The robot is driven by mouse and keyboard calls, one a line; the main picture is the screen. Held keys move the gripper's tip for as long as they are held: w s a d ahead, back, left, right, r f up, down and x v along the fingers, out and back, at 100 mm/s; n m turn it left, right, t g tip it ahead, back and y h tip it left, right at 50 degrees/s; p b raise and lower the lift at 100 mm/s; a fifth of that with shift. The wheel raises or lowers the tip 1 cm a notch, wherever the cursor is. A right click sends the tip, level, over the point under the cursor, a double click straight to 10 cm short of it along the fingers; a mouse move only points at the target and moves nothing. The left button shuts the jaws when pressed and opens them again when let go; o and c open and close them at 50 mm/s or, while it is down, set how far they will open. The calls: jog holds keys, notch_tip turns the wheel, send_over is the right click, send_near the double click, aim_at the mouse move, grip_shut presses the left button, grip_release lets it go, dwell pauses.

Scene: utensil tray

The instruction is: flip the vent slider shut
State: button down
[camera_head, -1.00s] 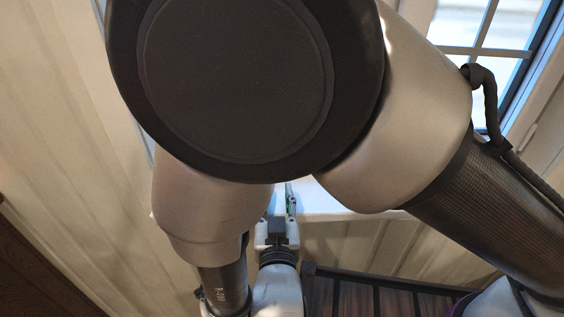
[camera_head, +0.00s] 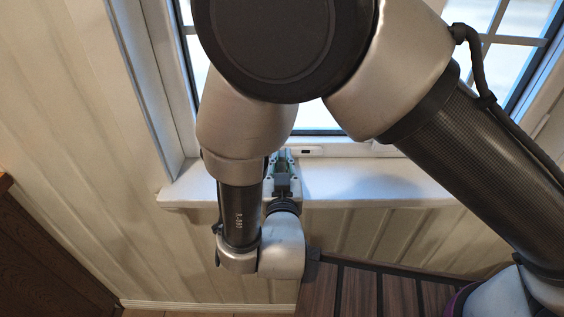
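A white strip with a small dark slot (camera_head: 306,152) sits on the lower window frame, just right of my gripper; it looks like the vent slider. Its left part is hidden behind my gripper, and I cannot tell which way the slider is set. My gripper (camera_head: 281,160) is over the white sill, its fingers pointing toward the lower window frame. The fingers are small and partly covered by my arm, so I cannot tell how far apart they are or whether they touch the strip.
The white window sill (camera_head: 370,185) is bare to the right of my gripper. The window (camera_head: 325,115) rises behind it, largely blocked by my arm. A dark slatted wooden surface (camera_head: 345,290) lies below at the front, and a dark wooden piece (camera_head: 40,255) stands at far left.

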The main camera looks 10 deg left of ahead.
jog(key=shift+s+a, duration=0.25)
jog(key=shift+a, duration=0.6)
jog(key=shift+s+a, duration=0.2)
jog(key=shift+a, duration=0.6)
jog(key=c, duration=1.4)
grip_release()
jog(key=shift+c, duration=0.2)
jog(key=v, duration=1.2)
jog(key=shift+s, duration=0.1)
